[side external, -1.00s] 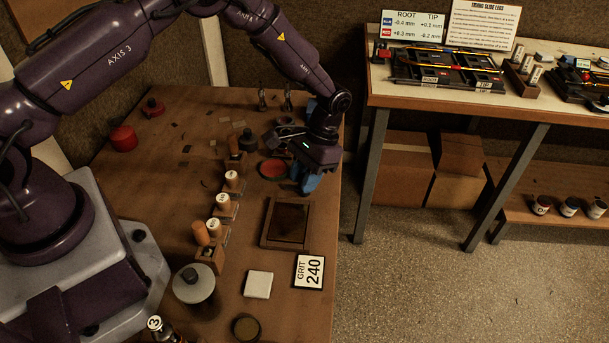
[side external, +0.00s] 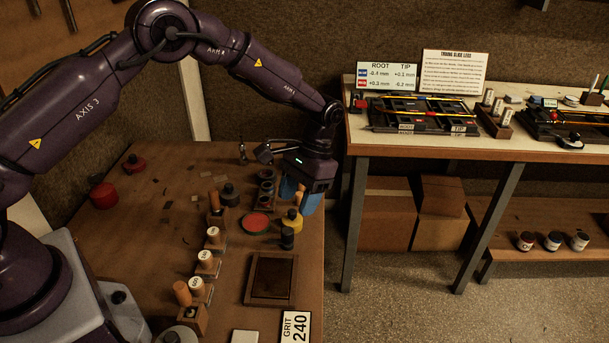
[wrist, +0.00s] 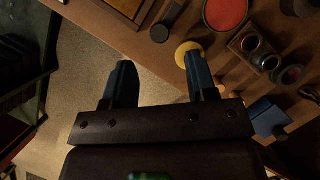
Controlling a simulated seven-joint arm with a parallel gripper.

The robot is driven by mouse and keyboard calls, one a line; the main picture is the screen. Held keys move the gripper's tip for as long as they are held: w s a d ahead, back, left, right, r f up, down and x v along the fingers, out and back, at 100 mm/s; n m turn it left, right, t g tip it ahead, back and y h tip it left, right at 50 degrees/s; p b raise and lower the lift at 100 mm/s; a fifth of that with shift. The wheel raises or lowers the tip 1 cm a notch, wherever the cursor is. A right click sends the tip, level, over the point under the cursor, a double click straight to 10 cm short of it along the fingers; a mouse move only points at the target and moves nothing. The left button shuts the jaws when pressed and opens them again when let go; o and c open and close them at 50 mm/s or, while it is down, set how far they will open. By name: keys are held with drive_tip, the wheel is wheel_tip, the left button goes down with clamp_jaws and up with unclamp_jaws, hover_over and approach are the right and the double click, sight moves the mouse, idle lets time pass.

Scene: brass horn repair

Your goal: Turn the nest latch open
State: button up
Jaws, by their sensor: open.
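My gripper (side external: 302,200) hangs over the right edge of the wooden table, its blue fingers near a yellow pot (side external: 292,222). In the wrist view my gripper (wrist: 157,62) is open and empty, with the left finger over bare floor and the right finger overlapping the yellow pot (wrist: 183,50) in the picture. A black fixture (side external: 420,118) carrying thin coloured rods lies on the back bench, right of my gripper and well apart from it. A second dark fixture (side external: 560,122) lies farther right. No latch can be clearly made out on either.
The wooden table (side external: 150,250) holds a red dish (side external: 257,225), small jars, numbered wooden-topped stoppers and a framed dark plate (side external: 271,277). The back bench (side external: 400,146) stands beyond a floor gap, with signs (side external: 453,72) on top. Cardboard boxes (side external: 395,220) sit beneath it.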

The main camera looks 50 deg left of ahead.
drive_tip(key=v, duration=0.5)
drive_tip(key=shift+r, duration=0.1)
drive_tip(key=shift+w, duration=0.15)
drive_tip(key=s+a+r+t, duration=0.2)
drive_tip(key=s+r+t, duration=0.3)
drive_tip(key=s+r, duration=0.5)
drive_tip(key=s+a+r+t, duration=0.2)
drive_tip(key=s+r+t, duration=0.3)
drive_tip(key=s+r, duration=0.5)
drive_tip(key=s, duration=0.7)
drive_tip(key=shift+a+r, duration=0.25)
